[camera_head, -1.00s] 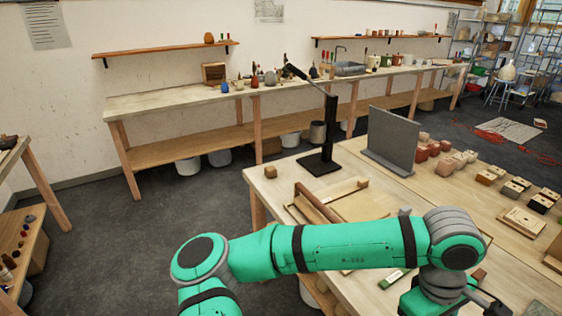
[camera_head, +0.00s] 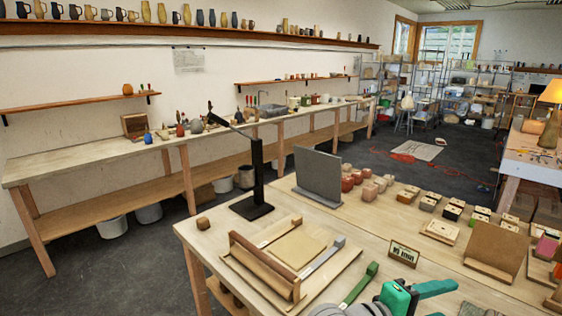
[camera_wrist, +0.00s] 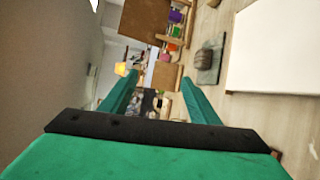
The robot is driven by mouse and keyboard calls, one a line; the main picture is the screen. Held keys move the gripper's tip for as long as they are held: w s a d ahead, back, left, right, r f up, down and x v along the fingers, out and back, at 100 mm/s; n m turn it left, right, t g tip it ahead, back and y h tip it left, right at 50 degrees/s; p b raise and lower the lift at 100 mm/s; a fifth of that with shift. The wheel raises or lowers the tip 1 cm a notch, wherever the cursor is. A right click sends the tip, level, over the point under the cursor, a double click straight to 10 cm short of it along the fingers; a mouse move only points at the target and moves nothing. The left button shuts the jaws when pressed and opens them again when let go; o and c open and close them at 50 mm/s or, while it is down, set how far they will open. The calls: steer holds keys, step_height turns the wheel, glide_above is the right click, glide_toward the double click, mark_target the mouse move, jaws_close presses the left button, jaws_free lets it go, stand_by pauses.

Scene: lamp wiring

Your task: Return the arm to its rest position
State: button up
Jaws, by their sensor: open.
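My gripper (camera_wrist: 160,78) shows in the wrist view with its two green fingers apart and nothing between them. The wrist view is turned sideways, with worktop along its right side and wall on its left. In the head view only green and grey parts of my arm (camera_head: 398,298) show at the bottom edge, right of centre, over the near edge of the worktable. The rest of the arm is out of that view. A black lamp-like stand (camera_head: 256,172) stands upright on the worktable, apart from my arm.
The worktable (camera_head: 205,240) holds a wooden tray frame (camera_head: 268,267), a grey upright panel (camera_head: 318,175), a green-handled tool (camera_head: 359,284), a small sign (camera_head: 404,253) and several blocks. A long bench (camera_head: 90,157) runs along the wall. Dark floor (camera_head: 130,255) lies between them.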

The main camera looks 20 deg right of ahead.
steer(key=w+a+f+n+t+h, duration=0.1)
steer(key=w+a+f+n+t, duration=0.4)
steer(key=w+a+t, duration=0.5)
steer(key=a+f+n+t+y, duration=0.4)
steer(key=a+f+t+y, duration=0.4)
steer(key=a+f, duration=0.4)
steer(key=s+a+f+m+y, duration=0.1)
steer(key=s+a+f+y, duration=0.2)
steer(key=s+a+f, duration=0.3)
steer(key=s+a+f+m+y, duration=0.1)
steer(key=s+a+f+y, duration=0.35)
steer(key=a, duration=0.35)
steer(key=s+a+m+y, duration=0.1)
steer(key=s+a+m, duration=0.2)
steer(key=s+a, duration=0.2)
steer(key=s+a+m+g, duration=0.1)
steer(key=s+a+m, duration=0.3)
steer(key=s, duration=0.6)
steer(key=shift+a+f+m+y, duration=0.15)
steer(key=shift+a+m+y, duration=0.2)
steer(key=shift+a, duration=0.3)
